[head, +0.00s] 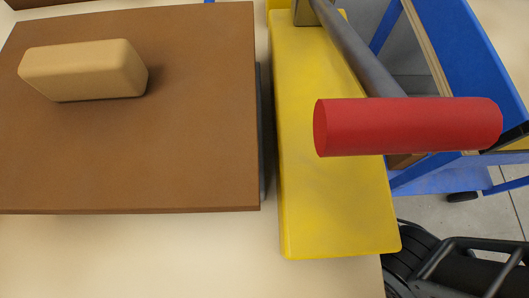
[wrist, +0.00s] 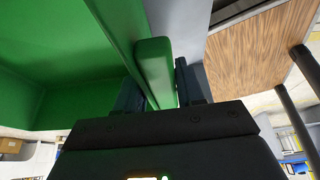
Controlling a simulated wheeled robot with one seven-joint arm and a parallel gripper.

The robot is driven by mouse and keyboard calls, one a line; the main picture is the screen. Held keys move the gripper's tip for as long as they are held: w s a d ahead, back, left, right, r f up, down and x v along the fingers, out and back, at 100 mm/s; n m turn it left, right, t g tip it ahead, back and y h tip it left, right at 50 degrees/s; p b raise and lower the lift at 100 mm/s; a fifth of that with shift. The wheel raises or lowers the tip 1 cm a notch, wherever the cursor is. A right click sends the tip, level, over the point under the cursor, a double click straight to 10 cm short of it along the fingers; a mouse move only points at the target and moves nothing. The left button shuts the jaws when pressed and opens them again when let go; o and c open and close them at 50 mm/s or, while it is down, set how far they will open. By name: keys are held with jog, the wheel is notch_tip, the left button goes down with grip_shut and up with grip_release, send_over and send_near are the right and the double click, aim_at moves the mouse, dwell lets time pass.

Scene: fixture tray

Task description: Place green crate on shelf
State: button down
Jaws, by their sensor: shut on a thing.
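The green crate (wrist: 60,95) fills the left of the wrist view, with its inner walls showing. My gripper (wrist: 160,88) is shut on the crate's rim, with one dark finger on each side of the green wall. The far parts of the crate are out of frame. The head view shows neither the crate nor my gripper. I cannot make out a shelf for certain in either view.
In the head view, a tan block (head: 84,70) lies on a brown board (head: 130,155). Right of it are a yellow fixture (head: 330,205) with a red handle (head: 405,127) and a blue cart (head: 480,45). A wood-topped table (wrist: 255,55) shows in the wrist view.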

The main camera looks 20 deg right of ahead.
notch_tip(320, 180, down, 3)
jog(key=shift+w+f+b, duration=0.1)
jog(key=shift+b, duration=0.4)
jog(key=c, duration=0.7)
grip_release()
jog(key=p+v, duration=0.3)
jog(key=v, duration=0.9)
